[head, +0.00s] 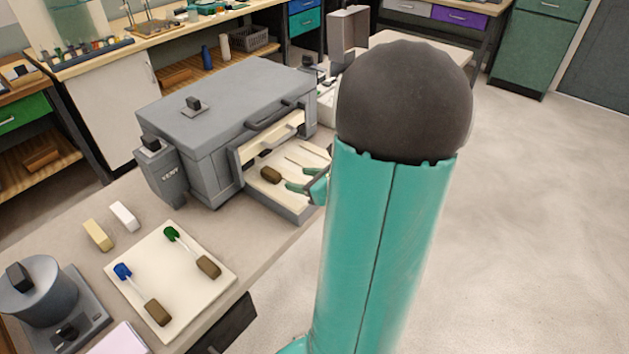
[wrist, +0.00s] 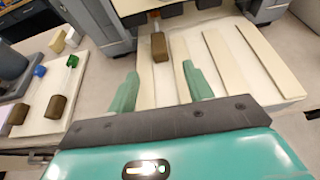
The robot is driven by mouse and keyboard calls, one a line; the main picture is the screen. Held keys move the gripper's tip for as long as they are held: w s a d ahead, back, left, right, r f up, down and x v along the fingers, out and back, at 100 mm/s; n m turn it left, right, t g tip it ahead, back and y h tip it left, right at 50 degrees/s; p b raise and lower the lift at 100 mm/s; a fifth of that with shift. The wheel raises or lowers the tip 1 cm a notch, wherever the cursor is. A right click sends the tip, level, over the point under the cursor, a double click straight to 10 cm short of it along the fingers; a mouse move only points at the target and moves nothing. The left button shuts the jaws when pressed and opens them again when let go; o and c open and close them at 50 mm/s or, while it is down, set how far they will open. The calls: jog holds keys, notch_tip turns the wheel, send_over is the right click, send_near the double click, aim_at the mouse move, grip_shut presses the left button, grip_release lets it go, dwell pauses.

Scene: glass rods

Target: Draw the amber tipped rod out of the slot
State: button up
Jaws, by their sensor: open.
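The amber tipped rod lies in the open slot of a grey furnace (head: 225,110). Its brown handle (head: 270,174) points out toward me, and in the wrist view the handle (wrist: 159,47) shows with an orange tip (wrist: 155,15) behind it, at the furnace mouth. My gripper (head: 290,178) is open and empty over the pale shelf in front of the slot. In the wrist view its two green fingers (wrist: 163,78) are spread wide to either side of the handle's line. The handle's near end lies just beyond the fingertips, apart from them.
A cream board (head: 190,300) at the front left holds a blue tipped and a green tipped rod, both with brown handles. A yellow block (head: 98,235) and a white block (head: 123,216) lie behind it. A grey round device (head: 40,290) stands at far left. Open floor lies right.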

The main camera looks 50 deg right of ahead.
aim_at(278, 176)
jog(key=x, duration=0.8)
jog(key=shift+w+a+f, duration=0.1)
jog(key=shift+w, duration=0.2)
jog(key=c, duration=1.1)
